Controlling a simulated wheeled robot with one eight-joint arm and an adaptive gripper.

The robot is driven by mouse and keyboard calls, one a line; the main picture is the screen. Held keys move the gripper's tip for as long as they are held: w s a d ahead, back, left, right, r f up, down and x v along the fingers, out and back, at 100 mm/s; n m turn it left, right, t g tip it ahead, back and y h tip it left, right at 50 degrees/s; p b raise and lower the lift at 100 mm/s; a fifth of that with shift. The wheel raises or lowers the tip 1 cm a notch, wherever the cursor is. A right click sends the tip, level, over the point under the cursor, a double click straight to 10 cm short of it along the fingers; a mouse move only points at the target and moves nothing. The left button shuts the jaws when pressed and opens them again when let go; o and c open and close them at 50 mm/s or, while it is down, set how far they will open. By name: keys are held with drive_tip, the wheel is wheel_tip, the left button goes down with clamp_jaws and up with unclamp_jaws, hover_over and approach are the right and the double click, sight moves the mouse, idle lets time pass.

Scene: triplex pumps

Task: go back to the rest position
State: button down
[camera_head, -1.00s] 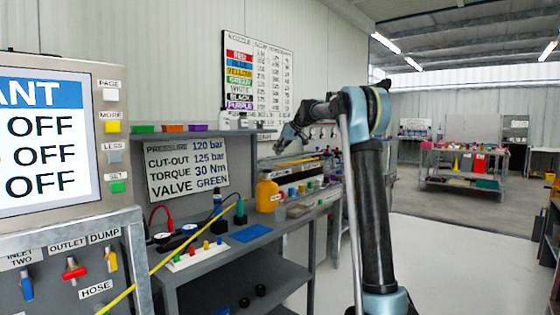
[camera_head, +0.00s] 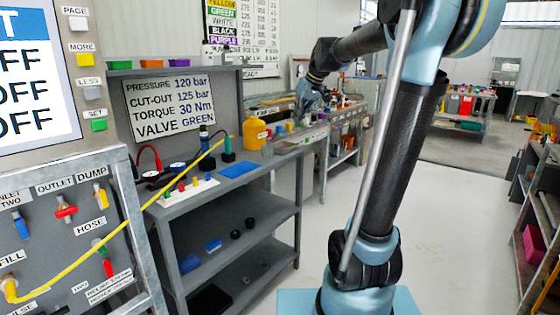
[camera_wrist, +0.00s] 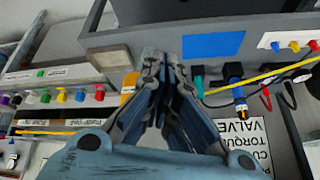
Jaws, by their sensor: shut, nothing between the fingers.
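My gripper (camera_wrist: 160,62) points down the middle of the wrist view with its fingertips together and nothing between them. In the head view my arm stands at the right of centre, bends at the top and reaches left. Its gripper end (camera_head: 309,97) is small there, above the far workbench, and its fingers are hard to make out.
A grey shelf unit (camera_head: 262,186) holds a blue mat (camera_head: 238,170) and a yellow bottle (camera_head: 254,133). A panel with valves (camera_head: 70,240) and a yellow hose (camera_head: 150,208) is at left. Open floor (camera_head: 470,230) lies right of my arm.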

drive_tip(key=s+d+f+m+g+h, duration=0.1)
drive_tip(key=s+d+f, duration=0.5)
drive_tip(key=s+f, duration=0.8)
drive_tip(key=s+d+f+m+g+h, duration=0.1)
drive_tip(key=s+d+f+m+h, duration=0.2)
drive_tip(key=s+f, duration=1)
drive_tip(key=s+d+m, duration=0.2)
drive_tip(key=s+d, duration=0.1)
drive_tip(key=s, duration=0.4)
drive_tip(key=shift+d+f, duration=0.15)
drive_tip(key=shift+f, duration=0.25)
